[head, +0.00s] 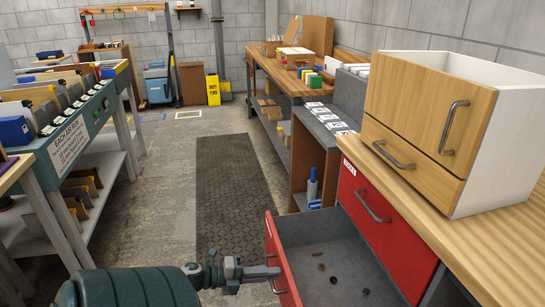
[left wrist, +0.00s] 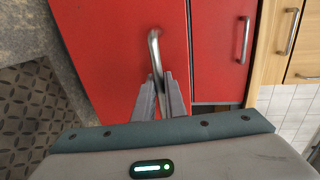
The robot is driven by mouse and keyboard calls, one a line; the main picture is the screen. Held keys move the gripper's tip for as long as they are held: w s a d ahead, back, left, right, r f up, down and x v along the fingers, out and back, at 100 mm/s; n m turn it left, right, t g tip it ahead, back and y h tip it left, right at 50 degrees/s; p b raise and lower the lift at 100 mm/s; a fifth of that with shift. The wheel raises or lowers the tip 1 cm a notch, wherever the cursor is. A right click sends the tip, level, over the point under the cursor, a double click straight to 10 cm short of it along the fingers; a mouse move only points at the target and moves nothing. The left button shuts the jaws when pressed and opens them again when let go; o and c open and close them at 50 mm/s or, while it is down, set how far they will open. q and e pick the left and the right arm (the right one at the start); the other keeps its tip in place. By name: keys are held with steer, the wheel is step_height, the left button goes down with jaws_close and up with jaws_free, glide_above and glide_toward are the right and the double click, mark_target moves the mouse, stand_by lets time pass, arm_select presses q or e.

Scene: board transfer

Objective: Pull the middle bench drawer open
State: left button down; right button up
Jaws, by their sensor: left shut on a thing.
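The open bench drawer (head: 330,243) stands pulled out from the bench, with a grey inside and a red front (head: 283,262). Its front also shows in the left wrist view (left wrist: 105,50). My left gripper (head: 274,272) is shut on the drawer's metal handle, at the outer side of the front. In the left wrist view the handle (left wrist: 153,42) runs down between the two fingers (left wrist: 158,88). Several small brown and dark pieces (head: 333,280) lie on the drawer floor. My right gripper is not in view.
A wooden drawer cabinet (head: 420,110) stands on the benchtop. A dark floor mat (head: 237,185) lies in the clear aisle. A rack table (head: 75,140) stands left.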

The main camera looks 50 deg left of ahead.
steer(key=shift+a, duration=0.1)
arm_select(q)
steer(key=c, duration=2.1)
jaws_free()
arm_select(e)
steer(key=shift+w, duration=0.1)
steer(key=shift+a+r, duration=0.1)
arm_select(q)
steer(key=shift+s+a, duration=0.1)
steer(key=v, duration=1.7)
steer(key=shift+s, duration=0.1)
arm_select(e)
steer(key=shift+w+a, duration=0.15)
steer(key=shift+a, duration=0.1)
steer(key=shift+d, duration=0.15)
